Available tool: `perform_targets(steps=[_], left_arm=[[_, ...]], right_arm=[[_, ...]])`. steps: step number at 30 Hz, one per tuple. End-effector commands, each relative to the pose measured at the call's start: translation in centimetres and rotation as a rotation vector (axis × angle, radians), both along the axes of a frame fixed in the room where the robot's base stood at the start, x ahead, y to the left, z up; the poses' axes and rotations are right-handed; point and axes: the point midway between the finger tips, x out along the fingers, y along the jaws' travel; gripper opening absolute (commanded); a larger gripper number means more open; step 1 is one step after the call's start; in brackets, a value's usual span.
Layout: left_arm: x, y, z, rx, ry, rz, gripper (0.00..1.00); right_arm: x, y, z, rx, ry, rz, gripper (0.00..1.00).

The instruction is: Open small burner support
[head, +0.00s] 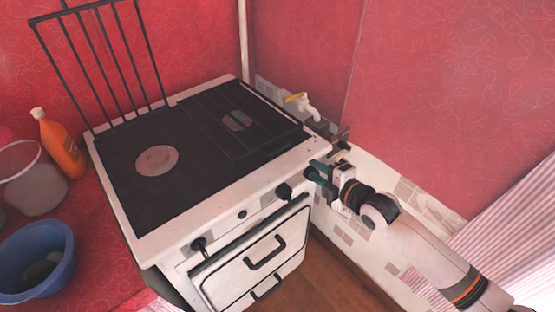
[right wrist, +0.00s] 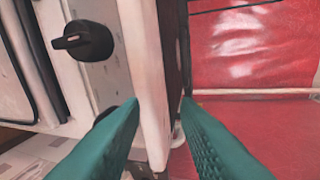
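The white stove (head: 215,185) has a black top with two burners. A dark support grate (head: 255,122) lies flat over the right burner (head: 237,121). A taller black grate (head: 105,60) stands upright behind the left burner (head: 156,160). My right gripper (head: 315,172) is at the stove's front right corner, below the top. In the right wrist view its teal fingers (right wrist: 162,108) are apart, with the stove's pale corner edge (right wrist: 148,60) showing between them. I cannot tell whether they touch it. The flat grate is not clearly visible there. My left gripper is out of view.
A black knob (right wrist: 83,40) is close to the right gripper. A yellow-handled valve (head: 296,98) and pipe are behind the stove's right side. An orange bottle (head: 58,145), a white bucket (head: 35,180) and a blue bowl (head: 36,262) are at left. Red walls enclose the corner.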

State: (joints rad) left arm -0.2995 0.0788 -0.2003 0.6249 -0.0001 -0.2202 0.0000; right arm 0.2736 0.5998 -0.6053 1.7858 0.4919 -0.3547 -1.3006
Motion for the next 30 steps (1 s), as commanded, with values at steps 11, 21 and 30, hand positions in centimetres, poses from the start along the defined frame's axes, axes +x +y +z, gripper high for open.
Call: perform_targets(steps=[11,21,30], left_arm=[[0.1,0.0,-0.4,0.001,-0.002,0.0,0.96],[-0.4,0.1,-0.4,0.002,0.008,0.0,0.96],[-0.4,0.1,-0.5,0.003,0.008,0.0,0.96]], right_arm=[[0.8,3.0,3.1,-0.061,-0.107,0.091,0.29],[6.1,6.9,1.6,-0.06,-0.105,0.09,0.29],[8.4,8.5,0.9,-0.063,-0.106,0.09,0.29]])
